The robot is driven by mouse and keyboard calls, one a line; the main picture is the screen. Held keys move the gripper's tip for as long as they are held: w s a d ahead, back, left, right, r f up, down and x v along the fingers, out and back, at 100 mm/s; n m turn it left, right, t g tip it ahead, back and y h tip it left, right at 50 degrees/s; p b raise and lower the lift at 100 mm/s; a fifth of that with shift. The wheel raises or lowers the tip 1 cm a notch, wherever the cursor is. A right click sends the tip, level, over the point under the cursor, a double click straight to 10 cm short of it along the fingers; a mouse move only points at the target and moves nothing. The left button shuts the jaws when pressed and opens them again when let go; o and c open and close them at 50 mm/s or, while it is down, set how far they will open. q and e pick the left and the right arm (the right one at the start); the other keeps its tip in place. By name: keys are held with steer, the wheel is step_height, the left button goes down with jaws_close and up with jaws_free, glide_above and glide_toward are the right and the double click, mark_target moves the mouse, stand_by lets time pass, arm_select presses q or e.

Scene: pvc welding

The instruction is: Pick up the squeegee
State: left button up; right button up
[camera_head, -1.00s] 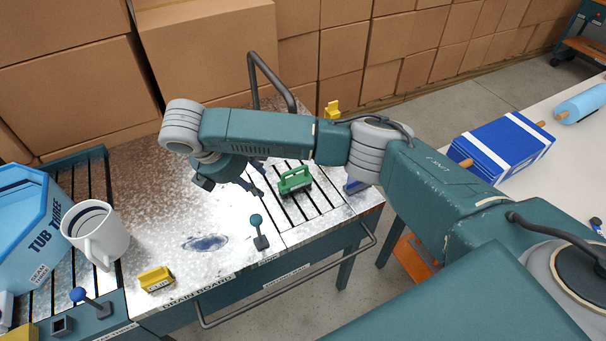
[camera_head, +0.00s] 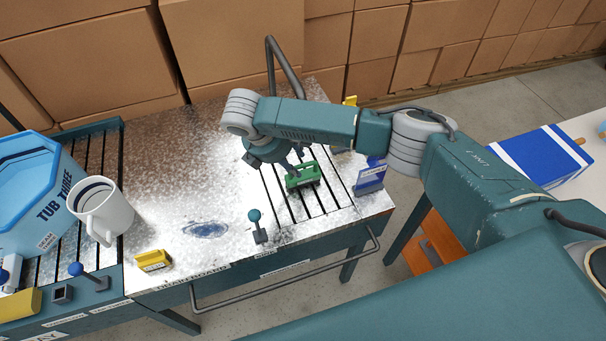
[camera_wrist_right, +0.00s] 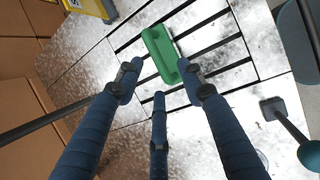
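A green tool with a raised handle, which I take as the squeegee (camera_head: 302,177), lies on the black-slotted part of the metal bench. It also shows in the right wrist view (camera_wrist_right: 162,55), lying diagonally. My right gripper (camera_head: 296,164) is over it in the head view, partly hidden by its own wrist. In the right wrist view the blue fingers (camera_wrist_right: 160,84) are spread apart and empty, with the tips close to the green tool's near end. I cannot tell whether they touch it. My left gripper is in neither view.
A blue labelled holder (camera_head: 369,177) stands right of the green tool. A small lever (camera_head: 257,226) rises at the bench front. A white mug (camera_head: 102,210), a blue tub (camera_head: 35,190) and a yellow block (camera_head: 153,261) are at left. A grey bent pipe (camera_head: 285,65) stands behind.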

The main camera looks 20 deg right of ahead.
mark_target(297, 166)
steer(key=p+x, duration=0.1)
steer(key=x, duration=0.2)
steer(key=shift+w+d+f, duration=0.1)
steer(key=shift+d+f, duration=0.2)
steer(key=shift+d, duration=0.05)
steer(key=shift+f, duration=0.3)
steer(key=shift+w+d, duration=0.1)
jaws_close()
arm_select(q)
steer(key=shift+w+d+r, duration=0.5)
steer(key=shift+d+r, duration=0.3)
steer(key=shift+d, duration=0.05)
arm_select(e)
steer(key=shift+r, duration=0.1)
